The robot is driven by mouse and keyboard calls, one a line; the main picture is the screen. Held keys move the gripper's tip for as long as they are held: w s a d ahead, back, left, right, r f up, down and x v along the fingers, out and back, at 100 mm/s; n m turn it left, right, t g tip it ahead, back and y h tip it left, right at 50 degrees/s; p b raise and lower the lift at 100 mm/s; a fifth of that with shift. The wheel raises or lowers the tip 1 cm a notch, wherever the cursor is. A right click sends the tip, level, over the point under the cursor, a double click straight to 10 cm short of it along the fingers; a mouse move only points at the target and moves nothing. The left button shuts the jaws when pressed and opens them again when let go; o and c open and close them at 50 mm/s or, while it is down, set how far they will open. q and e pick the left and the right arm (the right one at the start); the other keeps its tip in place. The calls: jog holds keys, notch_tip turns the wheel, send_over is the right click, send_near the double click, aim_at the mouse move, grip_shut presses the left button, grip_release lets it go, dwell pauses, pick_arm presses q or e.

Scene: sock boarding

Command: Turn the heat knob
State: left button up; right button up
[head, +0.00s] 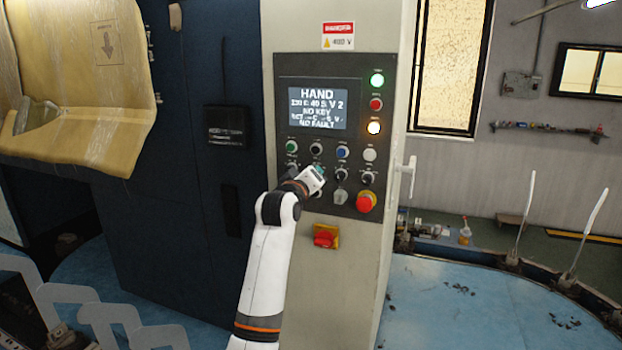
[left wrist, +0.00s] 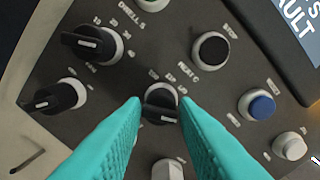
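The heat knob (left wrist: 160,103) is a black pointer knob on a pale ring, with a small label that looks like "HEAT C" above its scale. It sits on the dark control panel (head: 338,72); in the head view my gripper covers that spot. My left gripper (left wrist: 160,101) reaches the panel from below, and its teal fingertips also show in the head view (head: 321,171). The fingers are apart, one on each side of the knob. I cannot tell whether they touch it. My right gripper is not in view.
Two similar black knobs (left wrist: 92,45) (left wrist: 56,96) lie up left and left. A black button (left wrist: 211,50), a blue button (left wrist: 258,106) and a white button (left wrist: 290,146) are to the right. A red emergency button (head: 366,202) and a red-yellow switch (head: 325,237) sit lower.

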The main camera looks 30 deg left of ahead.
pick_arm(q)
jog(key=shift+o, duration=1.3)
jog(key=shift+s, duration=0.1)
jog(key=b+v, duration=0.4)
jog(key=v, duration=0.7)
jog(key=shift+s+b, duration=0.4)
jog(key=shift+d, duration=0.1)
